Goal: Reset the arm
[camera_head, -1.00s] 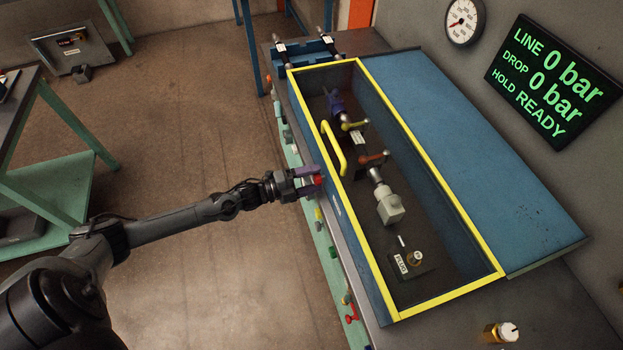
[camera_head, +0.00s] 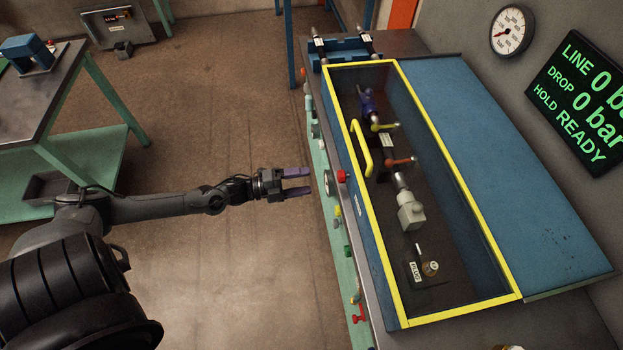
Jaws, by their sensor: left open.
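My left gripper (camera_head: 297,182) shows in the head view with its purple-tipped fingers pointing right. It is open and empty, over the floor just left of the bench's front panel. A red button (camera_head: 341,176) on the panel is to the right of the fingertips, with a gap between. My right gripper does not show.
A yellow-framed clear-lidded box (camera_head: 409,320) with a yellow handle (camera_head: 361,148) holds valves and hose fittings on the bench. A blue plate (camera_head: 510,180) lies beside it. A gauge (camera_head: 511,30) and a screen (camera_head: 585,100) reading 0 bar and READY are on the wall. A green-legged table (camera_head: 50,110) stands left.

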